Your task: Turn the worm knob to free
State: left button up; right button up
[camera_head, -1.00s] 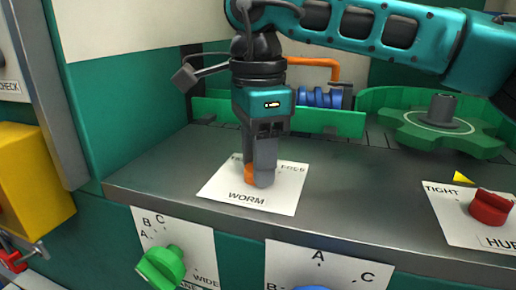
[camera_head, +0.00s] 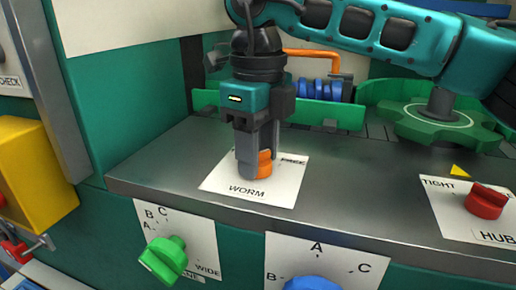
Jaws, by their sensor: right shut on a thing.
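The orange worm knob (camera_head: 265,163) stands on a white plate (camera_head: 285,192) lettered WORM, on the grey ledge. The word FREE shows at the plate's upper right; the lettering at its upper left is mostly hidden. My right gripper (camera_head: 256,165) points down and is shut on the knob. Its fingers cover the knob's left part, and the orange side faces right. The blue worm (camera_head: 325,90) lies behind in the green trough. My left gripper does not show.
A red knob (camera_head: 486,202) sits on the HUB plate at the right, with TIGHT lettered above it. A green gear (camera_head: 436,122) stands behind. A green knob (camera_head: 163,258) and a blue knob (camera_head: 312,284) are on the front panel. A yellow box (camera_head: 35,175) juts out at the left.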

jog(key=shift+m, duration=1)
jog(key=o, duration=1)
jog(key=shift+o, duration=0.2)
notch_tip(320, 180, up, 13)
jog(key=p, duration=0.3)
jog(key=shift+s+f, duration=0.1)
